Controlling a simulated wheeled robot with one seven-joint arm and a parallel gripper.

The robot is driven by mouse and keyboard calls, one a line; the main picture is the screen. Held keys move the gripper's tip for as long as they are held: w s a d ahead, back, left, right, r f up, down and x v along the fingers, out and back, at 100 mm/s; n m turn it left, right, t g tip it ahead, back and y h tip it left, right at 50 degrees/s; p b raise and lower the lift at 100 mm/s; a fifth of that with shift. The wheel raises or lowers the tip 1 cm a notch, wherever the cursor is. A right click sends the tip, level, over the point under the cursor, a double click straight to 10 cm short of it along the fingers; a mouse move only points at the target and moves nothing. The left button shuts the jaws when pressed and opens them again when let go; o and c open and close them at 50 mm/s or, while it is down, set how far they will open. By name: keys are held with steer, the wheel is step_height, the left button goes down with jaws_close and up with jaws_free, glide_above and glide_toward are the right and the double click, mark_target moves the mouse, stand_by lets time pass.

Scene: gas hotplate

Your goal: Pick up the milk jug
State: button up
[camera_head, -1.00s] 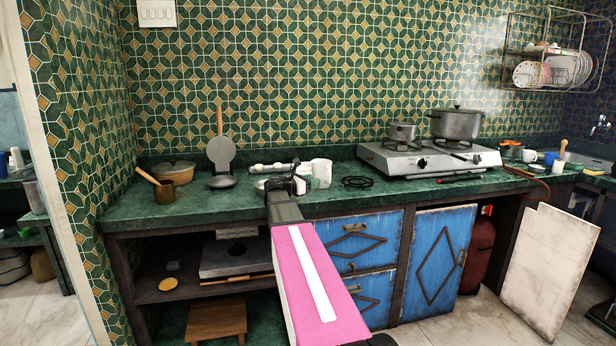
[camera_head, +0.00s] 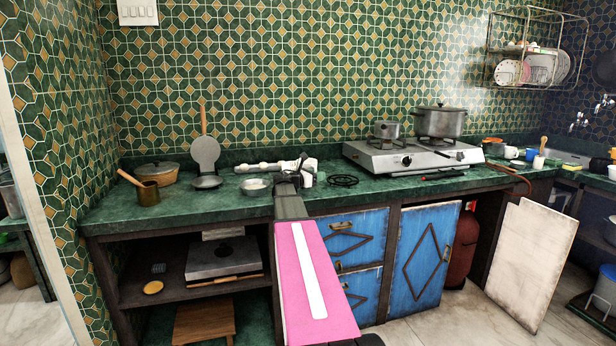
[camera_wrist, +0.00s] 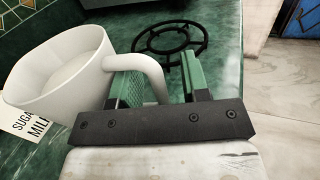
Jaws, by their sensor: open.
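The milk jug (camera_wrist: 62,75) is white and stands upright on the green counter at the left of the wrist view. Its curved handle (camera_wrist: 150,72) reaches to the right, over the left finger, and its outer curve shows between the two fingers. My gripper (camera_wrist: 162,82) is open, with green-padded fingers on either side of that part of the handle. I cannot tell whether a finger touches it. In the head view my gripper (camera_head: 297,172) is at the jug (camera_head: 310,167), which is mostly hidden behind it.
A card reading "SUGAR" and "MILK" (camera_wrist: 28,122) lies by the jug. A black ring stand (camera_head: 343,181) is just right, with the gas hotplate (camera_head: 405,158) and pots beyond.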

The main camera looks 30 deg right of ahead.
steer(key=shift+w+d, duration=0.1)
steer(key=shift+d, duration=0.4)
jaws_close()
steer(key=shift+r, duration=0.15)
